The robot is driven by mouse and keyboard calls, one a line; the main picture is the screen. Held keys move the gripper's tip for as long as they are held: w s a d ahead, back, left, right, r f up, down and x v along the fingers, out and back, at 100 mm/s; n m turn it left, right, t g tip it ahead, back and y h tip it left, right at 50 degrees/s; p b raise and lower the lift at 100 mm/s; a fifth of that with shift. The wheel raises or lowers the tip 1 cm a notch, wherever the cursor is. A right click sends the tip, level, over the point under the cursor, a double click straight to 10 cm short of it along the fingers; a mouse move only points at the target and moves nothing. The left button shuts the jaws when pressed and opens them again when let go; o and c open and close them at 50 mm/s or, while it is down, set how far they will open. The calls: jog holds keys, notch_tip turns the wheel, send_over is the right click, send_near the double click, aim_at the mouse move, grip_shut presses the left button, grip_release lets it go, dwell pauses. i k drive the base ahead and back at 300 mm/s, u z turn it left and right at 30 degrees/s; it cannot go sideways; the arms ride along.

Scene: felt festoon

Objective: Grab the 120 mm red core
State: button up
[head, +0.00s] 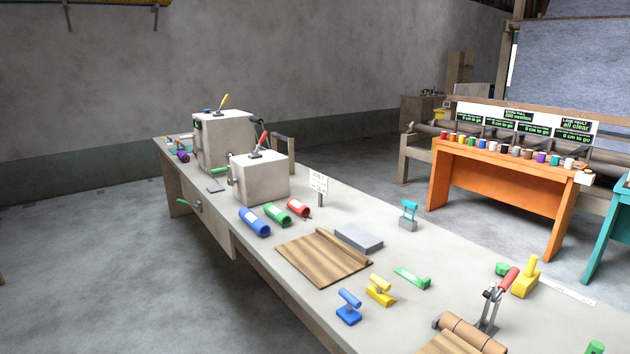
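A red core (298,208), a short cylinder with a pale label, lies on its side on the long grey-topped bench. It is the rightmost and shortest-looking of three coloured cores in a row. A green core (277,215) lies just left of it, and a larger blue core (255,222) lies left of the green one. Any size marking on the labels is too small to read. My gripper is not in view.
A small sign (318,183) stands close behind the red core. A beige box with a lever (260,178) stands at its left. A wooden board (322,258) and grey block (358,238) lie in front. Blue (348,307) and yellow (380,290) hand tools lie nearer.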

aim_at(302, 211)
jog(key=i, duration=0.15)
jog(key=u, duration=0.05)
jog(key=k, duration=1.3)
jog(key=u, duration=0.6)
jog(key=i, duration=2.1)
jog(key=z, duration=0.55)
